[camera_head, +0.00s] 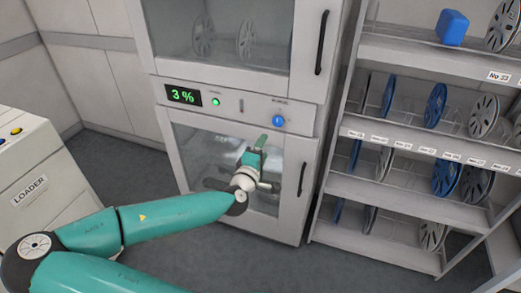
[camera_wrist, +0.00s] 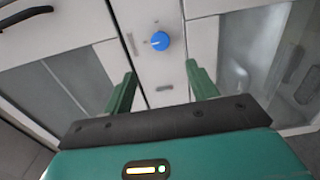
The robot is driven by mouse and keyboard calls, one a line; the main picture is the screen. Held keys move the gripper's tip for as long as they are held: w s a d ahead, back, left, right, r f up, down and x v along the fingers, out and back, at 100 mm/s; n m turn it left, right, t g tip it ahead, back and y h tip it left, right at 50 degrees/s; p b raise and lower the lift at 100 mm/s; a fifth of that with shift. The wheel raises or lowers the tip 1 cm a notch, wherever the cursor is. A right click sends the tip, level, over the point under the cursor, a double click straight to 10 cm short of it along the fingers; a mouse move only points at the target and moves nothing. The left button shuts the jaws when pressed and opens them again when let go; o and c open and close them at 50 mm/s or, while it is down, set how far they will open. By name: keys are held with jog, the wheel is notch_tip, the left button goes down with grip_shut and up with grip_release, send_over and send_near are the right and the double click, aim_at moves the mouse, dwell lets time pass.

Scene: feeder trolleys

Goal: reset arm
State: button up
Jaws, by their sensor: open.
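My gripper (camera_head: 258,152) is in front of the lower glass door of a white cabinet (camera_head: 165,78) in the head view. In the wrist view its two green fingers (camera_wrist: 161,88) stand apart with nothing between them. Beyond and between the fingertips is the cabinet's blue knob (camera_wrist: 159,41), which also shows in the head view (camera_head: 278,121). My teal arm reaches across from the lower left. Whether my gripper touches the cabinet cannot be told.
The cabinet's panel display (camera_head: 184,96) reads 3 % beside a green light. A shelf rack with reels (camera_head: 435,105) and a blue block (camera_head: 452,27) stands at the right. A LOADER unit (camera_head: 30,190) stands at the left. Grey floor (camera_head: 130,165) lies between the loader and the cabinet.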

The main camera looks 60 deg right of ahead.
dwell(0.3)
jog(key=w+a+f+m+g+y, duration=0.15)
jog(key=a+f+m+y, duration=0.5)
jog(key=f, duration=0.85)
jog(key=w+a+t+y, duration=0.1)
jog(key=w+a+y, duration=0.3)
jog(key=a, duration=0.4)
jog(key=w+a+t+y, duration=0.1)
jog(key=w+a+y, duration=0.25)
jog(key=a, duration=0.45)
jog(key=w+a+r+n+t+y, duration=0.15)
jog(key=a+r+y, duration=0.25)
jog(key=a+r, duration=0.8)
jog(key=s+a+r+n, duration=0.1)
jog(key=s+a+r, duration=0.3)
jog(key=r, duration=0.3)
jog(key=s+a+r+n, duration=0.2)
jog(key=s+a+r, duration=0.2)
jog(key=r, duration=0.4)
jog(key=shift+s+a+r+t, duration=0.25)
jog(key=shift+s+a+t, duration=0.1)
jog(key=shift+a+t, duration=0.05)
